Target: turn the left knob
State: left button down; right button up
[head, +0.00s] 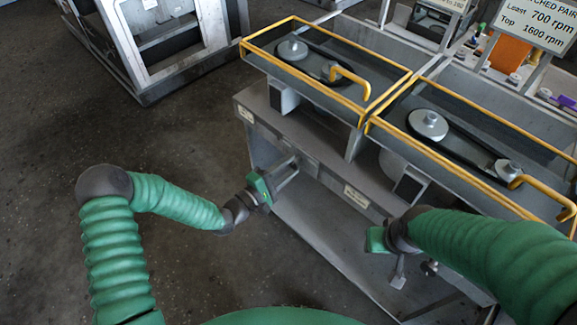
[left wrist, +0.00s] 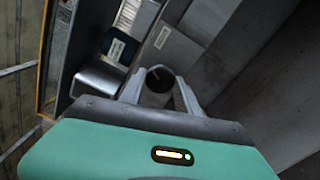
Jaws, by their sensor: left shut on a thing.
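The left knob (left wrist: 159,78) is a dark round piece between the fingers of my left gripper (left wrist: 160,86) in the left wrist view. Both fingers are shut on its sides. In the head view my left gripper (head: 285,174) reaches the front panel of the left housing (head: 315,150), and the fingers hide the knob there. A second, small dark knob (head: 430,267) sticks out low on the right housing. My right gripper (head: 398,272) hangs just left of that knob, apart from it. Its finger gap is not clear.
Yellow guard rails (head: 310,88) frame the belt and pulleys on top of each housing. A sign (head: 540,22) with rpm values stands at the top right. A grey metal frame (head: 160,45) stands at the back left. The floor (head: 60,140) at the left is clear.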

pick_arm(q)
jog(key=shift+a+f, duration=0.2)
jog(key=c, duration=0.9)
grip_release()
jog(key=shift+w, duration=0.15)
jog(key=v, duration=1.7)
